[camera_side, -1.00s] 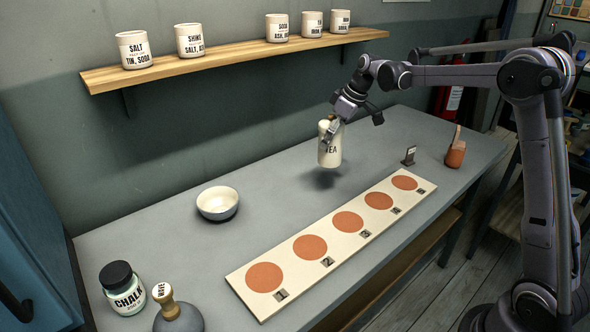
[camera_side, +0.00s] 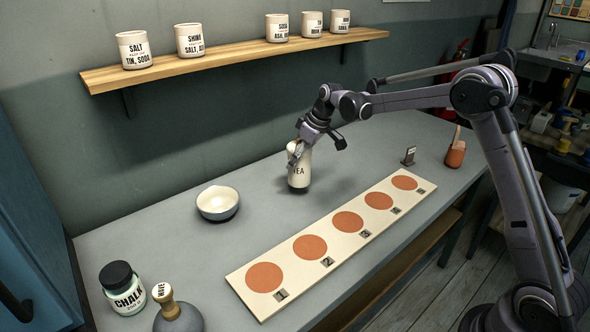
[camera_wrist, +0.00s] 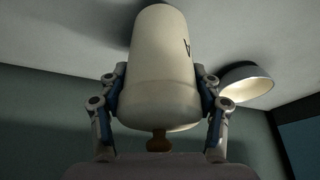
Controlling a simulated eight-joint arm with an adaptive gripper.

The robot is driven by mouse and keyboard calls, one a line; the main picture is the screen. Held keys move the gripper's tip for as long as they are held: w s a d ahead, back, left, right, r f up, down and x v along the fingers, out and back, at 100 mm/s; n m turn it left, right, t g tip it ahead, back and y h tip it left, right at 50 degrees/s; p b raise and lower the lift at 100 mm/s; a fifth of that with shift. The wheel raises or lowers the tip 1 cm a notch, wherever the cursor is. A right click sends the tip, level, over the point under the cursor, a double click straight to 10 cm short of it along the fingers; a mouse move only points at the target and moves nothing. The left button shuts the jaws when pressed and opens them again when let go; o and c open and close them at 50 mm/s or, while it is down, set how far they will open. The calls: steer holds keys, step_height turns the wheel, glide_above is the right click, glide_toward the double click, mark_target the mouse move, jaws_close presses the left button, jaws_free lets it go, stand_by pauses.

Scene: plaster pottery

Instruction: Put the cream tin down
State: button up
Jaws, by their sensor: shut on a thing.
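The cream tin (camera_side: 299,172), lettered TEA, is upright over the grey table, between the white bowl and the numbered board. Its base is at or just above the tabletop; I cannot tell whether it touches. My gripper (camera_side: 297,150) is shut on the tin near its top. In the wrist view the tin (camera_wrist: 158,70) shows upside down between the two fingers (camera_wrist: 159,105), with its brown knob (camera_wrist: 159,142) near the bottom of the picture.
The white bowl (camera_side: 218,204) stands left of the tin. The board (camera_side: 288,244) with several orange discs lies in front. A chalk jar (camera_side: 122,288) and a stamp (camera_side: 178,316) stand front left. A shelf of cups (camera_side: 230,59) hangs behind.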

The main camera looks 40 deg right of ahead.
mark_target(309, 149)
steer(key=shift+f, duration=2)
steer(key=shift+f, duration=0.15)
steer(key=o, duration=1.2)
steer(key=v, duration=1.2)
steer(key=shift+w, duration=0.1)
steer(key=s+a+r+m, duration=0.1)
steer(key=s+a+r, duration=0.35)
steer(key=s, duration=0.45)
steer(key=s+a+f+m+t, duration=0.1)
steer(key=s+a+f, duration=0.1)
steer(key=s, duration=0.8)
steer(key=s+a+f+m+t+h, duration=0.1)
steer(key=s+a+f, duration=0.1)
steer(key=s, duration=0.8)
steer(key=shift+a+f+m+t+h, duration=0.3)
steer(key=shift+f+m+t, duration=0.1)
steer(key=shift+f, duration=0.15)
